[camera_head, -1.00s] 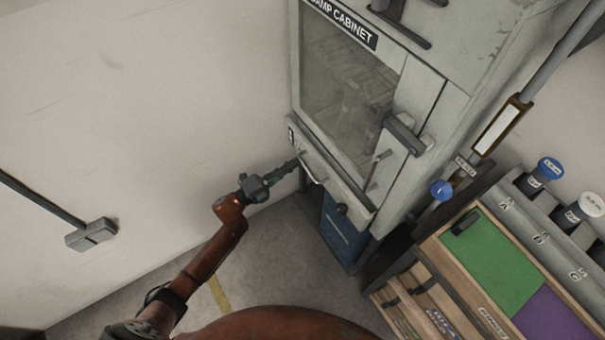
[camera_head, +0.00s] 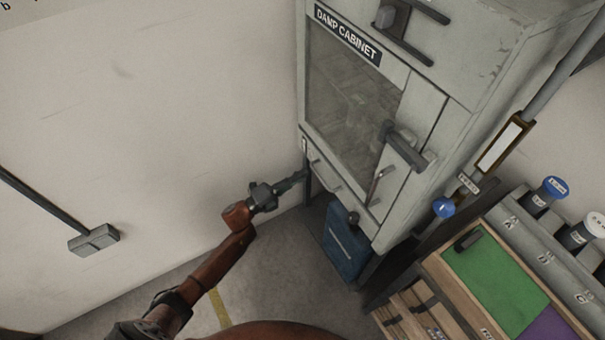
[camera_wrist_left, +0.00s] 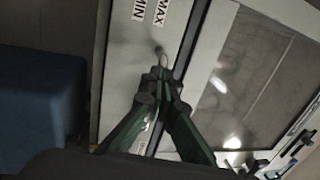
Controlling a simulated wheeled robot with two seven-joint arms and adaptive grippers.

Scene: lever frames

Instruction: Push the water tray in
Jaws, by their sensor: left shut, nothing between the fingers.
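The water tray (camera_head: 337,187) is the pale drawer front low on the damp cabinet (camera_head: 440,115), below its glass door. A thin bar handle runs across it, and its front looks about level with the cabinet face. My left gripper (camera_head: 303,175) is shut and empty at the left end of the tray front. In the left wrist view the shut fingertips (camera_wrist_left: 160,78) point at a pale panel (camera_wrist_left: 125,65) with MAX and MIN labels. I cannot tell whether they touch it. My right gripper is out of view.
A blue box (camera_head: 345,245) stands on the floor under the cabinet. A bench with a green panel (camera_head: 495,270) and blue-capped containers is at right. The wall (camera_head: 180,120) is close at left, with a grey wall box (camera_head: 94,240).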

